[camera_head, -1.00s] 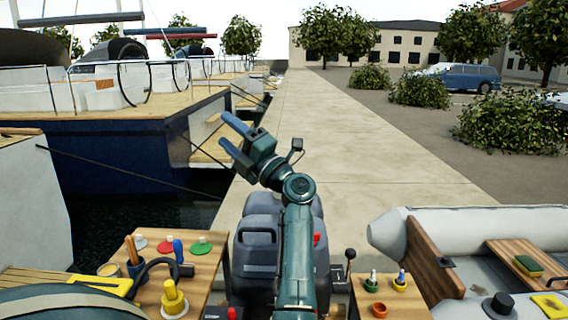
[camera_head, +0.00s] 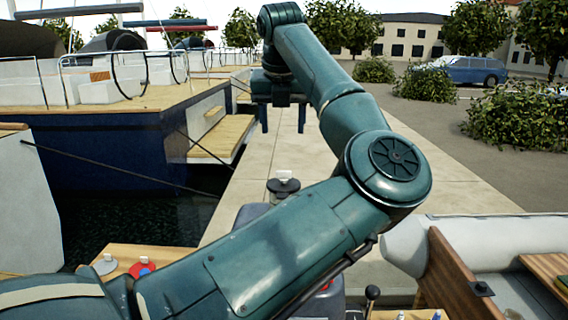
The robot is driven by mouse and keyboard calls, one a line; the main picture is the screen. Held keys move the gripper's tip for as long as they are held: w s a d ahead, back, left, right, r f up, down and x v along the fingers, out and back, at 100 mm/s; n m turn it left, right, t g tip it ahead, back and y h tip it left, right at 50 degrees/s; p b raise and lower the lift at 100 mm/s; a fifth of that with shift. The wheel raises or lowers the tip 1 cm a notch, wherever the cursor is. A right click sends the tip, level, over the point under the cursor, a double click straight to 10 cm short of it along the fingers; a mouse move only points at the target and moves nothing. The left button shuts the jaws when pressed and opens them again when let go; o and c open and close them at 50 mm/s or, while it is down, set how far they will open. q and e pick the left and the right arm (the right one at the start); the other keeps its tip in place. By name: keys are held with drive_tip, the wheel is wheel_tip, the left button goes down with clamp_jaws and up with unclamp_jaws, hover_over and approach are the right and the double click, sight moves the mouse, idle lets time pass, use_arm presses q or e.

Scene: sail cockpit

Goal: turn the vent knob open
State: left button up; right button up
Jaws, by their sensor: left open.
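My left gripper (camera_head: 283,128) hangs in the upper middle, fingers pointing down. Its two blue fingers are apart with nothing between them. A dark round fitting with a pale cap (camera_head: 283,185) stands below it, apart from the fingers and partly hidden by my forearm. I cannot tell for sure whether this is the vent knob. My arm hides much of that top. My right gripper is not in view.
A black-topped lever (camera_head: 372,293) stands at lower middle. The grey dinghy (camera_head: 490,230) with a wooden board lies at right. A blue-hulled boat (camera_head: 90,150) is at left across dark water. The paved quay (camera_head: 420,165) beyond is clear.

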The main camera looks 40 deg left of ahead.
sight(284, 179)
use_arm(q)
drive_tip(key=p+x, duration=0.1)
drive_tip(key=x, duration=1.1)
drive_tip(key=shift+a+f, duration=0.1)
drive_tip(key=shift+f, duration=0.3)
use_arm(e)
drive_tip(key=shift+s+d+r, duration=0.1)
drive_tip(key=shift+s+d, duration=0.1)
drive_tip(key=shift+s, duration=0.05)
use_arm(q)
drive_tip(key=shift+c, duration=0.2)
drive_tip(key=c, duration=0.9)
drive_tip(key=shift+c, duration=0.2)
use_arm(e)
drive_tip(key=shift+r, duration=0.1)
